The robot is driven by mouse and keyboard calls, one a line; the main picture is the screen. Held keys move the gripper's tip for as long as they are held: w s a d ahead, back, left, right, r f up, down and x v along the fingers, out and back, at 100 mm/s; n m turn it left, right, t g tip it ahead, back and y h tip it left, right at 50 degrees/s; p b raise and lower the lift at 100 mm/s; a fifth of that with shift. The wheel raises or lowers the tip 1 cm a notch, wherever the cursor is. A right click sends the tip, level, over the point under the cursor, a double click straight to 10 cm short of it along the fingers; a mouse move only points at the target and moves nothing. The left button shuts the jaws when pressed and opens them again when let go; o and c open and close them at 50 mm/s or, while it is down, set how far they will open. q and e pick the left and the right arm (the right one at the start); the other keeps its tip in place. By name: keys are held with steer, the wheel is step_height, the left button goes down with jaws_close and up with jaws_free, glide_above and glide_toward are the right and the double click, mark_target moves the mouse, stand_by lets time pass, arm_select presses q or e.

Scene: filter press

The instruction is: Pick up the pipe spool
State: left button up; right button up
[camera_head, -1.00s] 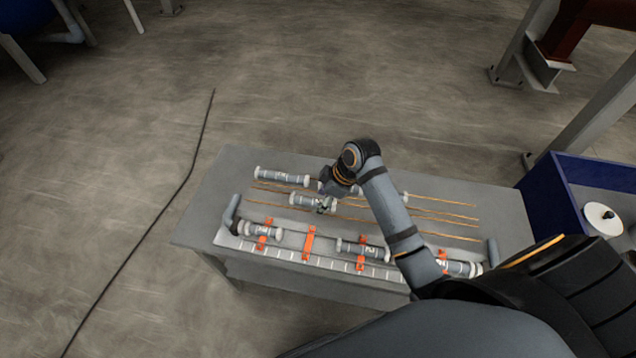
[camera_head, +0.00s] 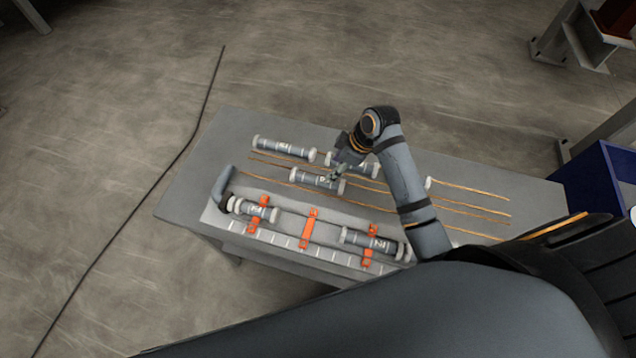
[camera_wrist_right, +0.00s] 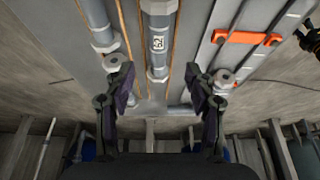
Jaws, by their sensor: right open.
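Several grey pipe spools with pale end flanges lie on the table. One labelled spool (camera_head: 312,179) lies at the middle of the table in the head view, with my right gripper (camera_head: 337,173) at its right end. In the right wrist view this spool (camera_wrist_right: 159,35) lies lengthwise, its flanged end between the fingers in the picture. My right gripper (camera_wrist_right: 163,92) is open and empty there, one finger to each side. Other loose spools lie at the back left (camera_head: 284,149) and behind my wrist (camera_head: 366,170), partly hidden. My left gripper is not in view.
A pale fixture with orange clamps (camera_head: 308,229) along the table's front holds more spools (camera_head: 256,211) (camera_head: 371,242). Thin orange rods (camera_head: 470,208) run along the grey table (camera_head: 195,180). A blue bin (camera_head: 590,180) stands at the right. A black cable crosses the floor at left.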

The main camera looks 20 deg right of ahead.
mark_target(323, 179)
steer(key=shift+w+a+f, duration=0.1)
steer(key=shift+f, duration=0.1)
steer(key=x, duration=0.3)
steer(key=shift+a+f+p, duration=0.25)
steer(key=shift+f+p, duration=0.1)
steer(key=shift+p, duration=0.05)
steer(key=shift+w+f, duration=0.1)
steer(key=shift+f, duration=0.55)
steer(key=p+x, duration=0.1)
steer(key=x, duration=0.3)
steer(key=shift+d, duration=0.15)
steer(key=shift+w+f, duration=0.2)
steer(key=shift+f, duration=0.25)
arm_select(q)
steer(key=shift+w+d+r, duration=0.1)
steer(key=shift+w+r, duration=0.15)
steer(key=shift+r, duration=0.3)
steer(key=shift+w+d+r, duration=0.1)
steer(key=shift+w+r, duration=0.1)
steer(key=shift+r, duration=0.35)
arm_select(e)
jaws_close()
steer(key=shift+r, duration=0.15)
